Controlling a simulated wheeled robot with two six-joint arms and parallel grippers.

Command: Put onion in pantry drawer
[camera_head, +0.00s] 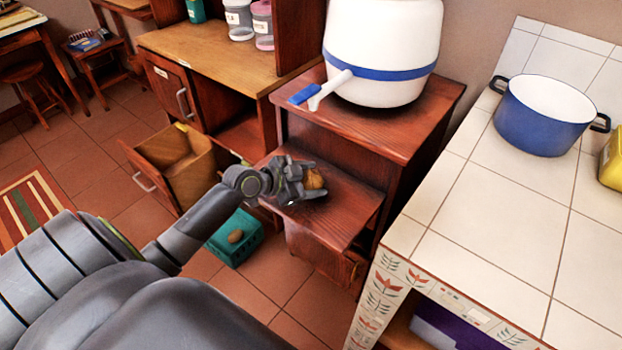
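A round golden-brown onion (316,180) is at the fingertips of my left gripper (311,180), over the low wooden step of the reddish cabinet. The fingers lie on either side of the onion and partly hide it. I cannot tell whether they press on it or whether it rests on the step. A wooden drawer (143,165) at the left stands pulled open, with a brown item (171,150) inside. The drawer lies left of my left gripper, beyond my forearm. My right gripper is not in view.
A teal crate (222,254) with a brown round item (235,236) sits on the floor below my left arm. A white dispenser (385,35) stands on the cabinet top (425,110). A tiled counter (470,230) with a blue pot (545,122) is at right.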

